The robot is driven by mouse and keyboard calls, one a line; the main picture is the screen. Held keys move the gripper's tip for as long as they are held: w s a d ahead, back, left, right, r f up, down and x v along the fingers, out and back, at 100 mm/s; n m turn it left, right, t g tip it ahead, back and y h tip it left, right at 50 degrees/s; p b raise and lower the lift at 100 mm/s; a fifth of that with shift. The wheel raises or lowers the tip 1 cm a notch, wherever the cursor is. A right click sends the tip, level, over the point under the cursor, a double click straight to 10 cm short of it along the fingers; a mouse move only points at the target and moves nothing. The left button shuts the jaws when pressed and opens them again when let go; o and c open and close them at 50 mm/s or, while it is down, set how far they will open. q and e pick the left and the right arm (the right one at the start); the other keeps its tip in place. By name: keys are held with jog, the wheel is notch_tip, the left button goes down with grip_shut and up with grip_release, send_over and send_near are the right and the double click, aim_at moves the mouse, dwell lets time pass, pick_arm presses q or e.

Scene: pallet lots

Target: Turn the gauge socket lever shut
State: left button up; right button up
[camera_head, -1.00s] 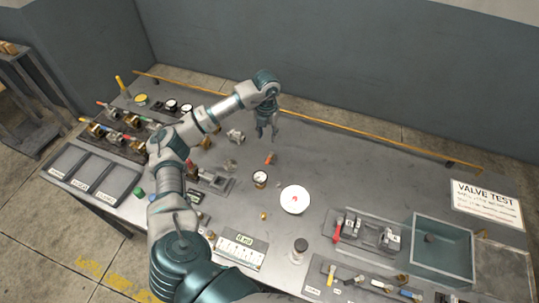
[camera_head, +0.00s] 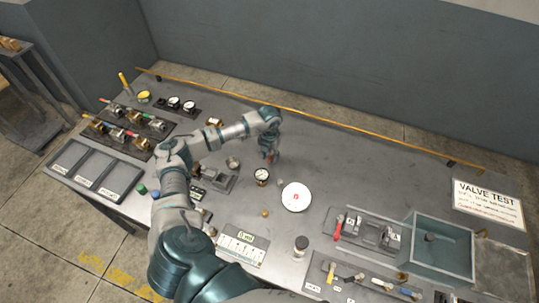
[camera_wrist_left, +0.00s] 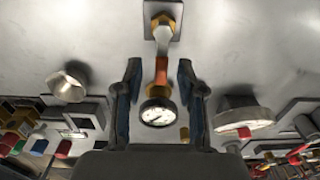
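My left gripper (camera_head: 270,154) reaches down over the middle of the bench, just behind the white-faced round gauge (camera_head: 262,176). In the left wrist view, its two fingers (camera_wrist_left: 160,68) are spread apart. An orange-red lever-like piece (camera_wrist_left: 161,71) shows between them, with a gap on each side. The piece lies in line with a pale stem and brass fitting on a square plate (camera_wrist_left: 163,8) at the top. The gauge face (camera_wrist_left: 158,113) shows below it. I cannot tell the depth between fingertips and lever. My right gripper is not in view.
A hex metal piece (camera_wrist_left: 68,86) is left of the fingers. Valve racks (camera_head: 130,130) stand at the left; a grey bin (camera_head: 442,262) and VALVE TEST sign (camera_head: 487,203) are at the right.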

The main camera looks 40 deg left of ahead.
pick_arm(q)
grip_shut()
